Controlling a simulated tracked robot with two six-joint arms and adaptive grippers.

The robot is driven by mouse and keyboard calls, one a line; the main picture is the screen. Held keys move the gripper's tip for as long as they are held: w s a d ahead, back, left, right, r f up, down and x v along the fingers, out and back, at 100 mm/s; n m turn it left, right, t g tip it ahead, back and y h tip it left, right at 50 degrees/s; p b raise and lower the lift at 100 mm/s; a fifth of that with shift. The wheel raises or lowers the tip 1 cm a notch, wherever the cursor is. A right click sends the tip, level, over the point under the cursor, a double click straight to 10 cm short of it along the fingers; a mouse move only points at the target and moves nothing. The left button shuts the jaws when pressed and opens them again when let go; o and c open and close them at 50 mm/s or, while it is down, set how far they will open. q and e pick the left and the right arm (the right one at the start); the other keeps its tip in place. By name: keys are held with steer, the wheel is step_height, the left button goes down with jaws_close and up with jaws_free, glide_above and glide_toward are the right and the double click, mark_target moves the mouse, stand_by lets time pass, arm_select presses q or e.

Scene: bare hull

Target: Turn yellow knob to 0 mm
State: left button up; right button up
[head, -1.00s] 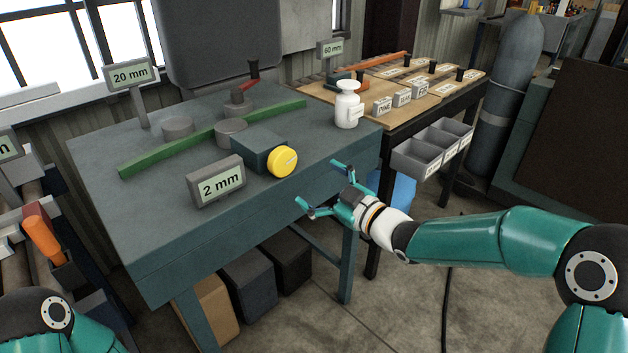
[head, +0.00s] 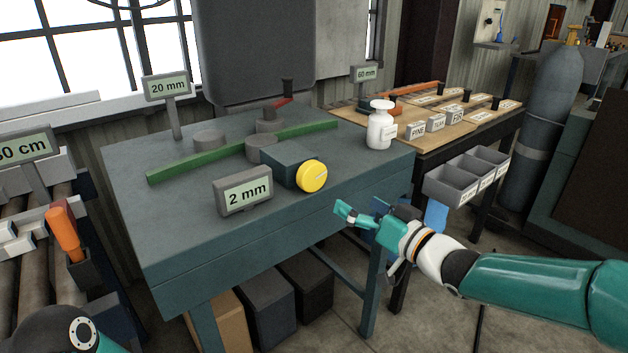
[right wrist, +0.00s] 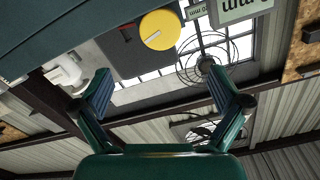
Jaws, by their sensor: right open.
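The yellow knob (head: 312,176) is on the front end of a dark teal block (head: 287,165) on the grey-green bench (head: 330,150). The sign (head: 244,194) beside it reads "2 mm". In the right wrist view the knob (right wrist: 160,29) shows above the fingers, with a pale line on its face. My right gripper (head: 357,212) is in front of the bench edge, below and right of the knob, and apart from it. In the wrist view its fingers (right wrist: 165,85) are spread with nothing between them. My left gripper is not in view.
A white bottle (head: 380,126) stands at the bench's right end. A "20 mm" sign (head: 166,87) stands at the back left. Grey bins (head: 452,185) hang at the right.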

mark_target(316, 179)
steer(key=x, duration=1.4)
steer(key=shift+f, duration=0.1)
steer(key=c, duration=1.2)
steer(key=shift+o, duration=0.2)
steer(key=shift+n, duration=0.3)
steer(key=n, duration=0.3)
steer(key=shift+b, duration=0.3)
steer(key=shift+n+b, duration=0.45)
steer(key=shift+n, duration=1.25)
